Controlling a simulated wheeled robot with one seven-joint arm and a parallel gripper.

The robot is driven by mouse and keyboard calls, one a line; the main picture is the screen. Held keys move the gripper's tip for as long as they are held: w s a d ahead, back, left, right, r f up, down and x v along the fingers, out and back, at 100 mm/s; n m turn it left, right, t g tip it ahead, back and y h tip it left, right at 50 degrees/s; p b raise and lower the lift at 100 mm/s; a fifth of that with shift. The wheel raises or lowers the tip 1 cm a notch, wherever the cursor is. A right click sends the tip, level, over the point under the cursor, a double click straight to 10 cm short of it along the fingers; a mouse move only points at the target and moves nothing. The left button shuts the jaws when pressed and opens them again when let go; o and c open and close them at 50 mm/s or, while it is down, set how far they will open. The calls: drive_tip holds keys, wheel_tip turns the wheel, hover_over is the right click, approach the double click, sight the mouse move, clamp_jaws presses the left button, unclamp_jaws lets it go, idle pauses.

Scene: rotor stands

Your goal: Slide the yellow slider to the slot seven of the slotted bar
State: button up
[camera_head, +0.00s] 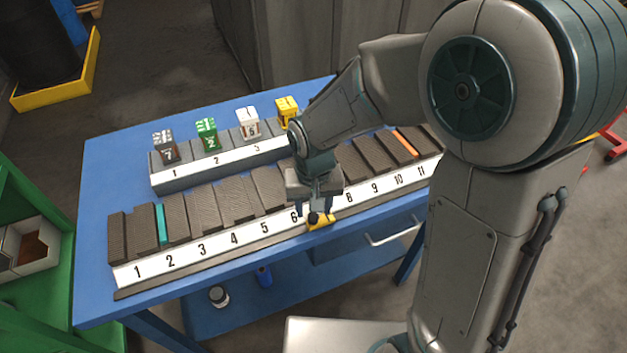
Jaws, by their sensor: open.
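The slotted bar (203,250) runs along the front of the blue table, with printed numbers from 1 at the left to 11 at the right. The yellow slider (321,221) sits at the bar's front edge, right of the 6 and left of the 8. The 7 label is hidden behind my gripper and the slider. My gripper (320,211) is open and points down, directly over the slider, with its fingertips close about it. I cannot tell whether they touch it.
Behind the bar, a grey numbered stand (193,176) holds brown, green (207,134), white (248,123) and yellow (287,110) blocks. Teal (161,225) and orange (406,143) pieces stand among the bar's dark plates. The blue table (105,170) is bare at the left.

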sight(314, 216)
wheel_tip(314, 216, up, 12)
drive_tip(key=shift+f+b, duration=0.25)
drive_tip(key=shift+b, duration=0.05)
idle(0.3)
drive_tip(key=s+d+r+m+t, duration=0.1)
drive_tip(key=s+d, duration=0.3)
drive_tip(key=d, duration=0.5)
drive_tip(key=s+d+m+t, duration=0.1)
drive_tip(key=s+d+t, duration=0.1)
drive_tip(key=s+d, duration=0.3)
drive_tip(key=d, duration=0.4)
drive_tip(key=shift+r, duration=0.35)
drive_tip(key=shift+w, duration=0.1)
drive_tip(key=shift+c, duration=0.4)
idle(0.5)
